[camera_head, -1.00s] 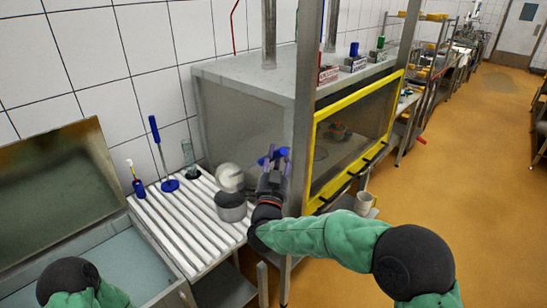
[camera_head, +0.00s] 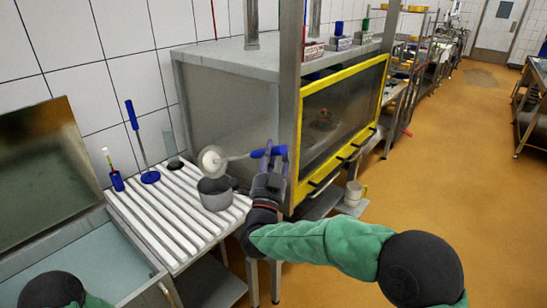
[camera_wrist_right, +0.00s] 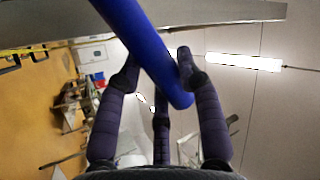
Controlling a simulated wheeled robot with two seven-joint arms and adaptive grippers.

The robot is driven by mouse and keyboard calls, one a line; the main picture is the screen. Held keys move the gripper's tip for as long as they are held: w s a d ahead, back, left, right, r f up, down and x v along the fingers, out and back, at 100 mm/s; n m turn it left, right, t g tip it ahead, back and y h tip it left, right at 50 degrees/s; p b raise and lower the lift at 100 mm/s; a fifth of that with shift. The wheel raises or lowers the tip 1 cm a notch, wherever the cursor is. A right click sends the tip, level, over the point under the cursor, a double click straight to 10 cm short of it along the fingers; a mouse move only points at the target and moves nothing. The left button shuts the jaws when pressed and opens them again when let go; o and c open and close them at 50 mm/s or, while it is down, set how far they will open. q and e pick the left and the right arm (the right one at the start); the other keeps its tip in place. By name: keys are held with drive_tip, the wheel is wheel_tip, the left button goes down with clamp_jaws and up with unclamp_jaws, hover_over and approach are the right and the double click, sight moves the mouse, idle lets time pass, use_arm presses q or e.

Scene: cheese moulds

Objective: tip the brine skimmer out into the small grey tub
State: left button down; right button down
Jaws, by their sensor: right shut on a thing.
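My right gripper (camera_head: 269,166) is shut on the blue handle (camera_head: 268,152) of the brine skimmer. In the right wrist view the blue handle (camera_wrist_right: 148,45) crosses between the fingers. The skimmer's round pale head (camera_head: 211,159) is in the air above and slightly left of the small grey tub (camera_head: 215,194). The head is tilted, with its round face towards the head camera; I cannot tell whether anything is in it. The tub stands upright on the white ribbed drainboard. My left gripper is out of view; only part of that arm shows at bottom left.
The drainboard (camera_head: 163,215) also holds a small brush (camera_head: 116,181) and a tall blue-handled tool (camera_head: 134,117) at its left. A steel post and a yellow-framed cabinet (camera_head: 342,128) stand close to my right gripper. A pale mug (camera_head: 353,193) sits low at the right.

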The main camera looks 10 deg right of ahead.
wheel_tip(320, 180, down, 6)
drive_tip(key=s+d+m+h+b, duration=0.2)
drive_tip(key=m+h+b, duration=0.1)
drive_tip(key=m+b, duration=0.1)
drive_tip(key=shift+s+f, duration=0.25)
idle(1.1)
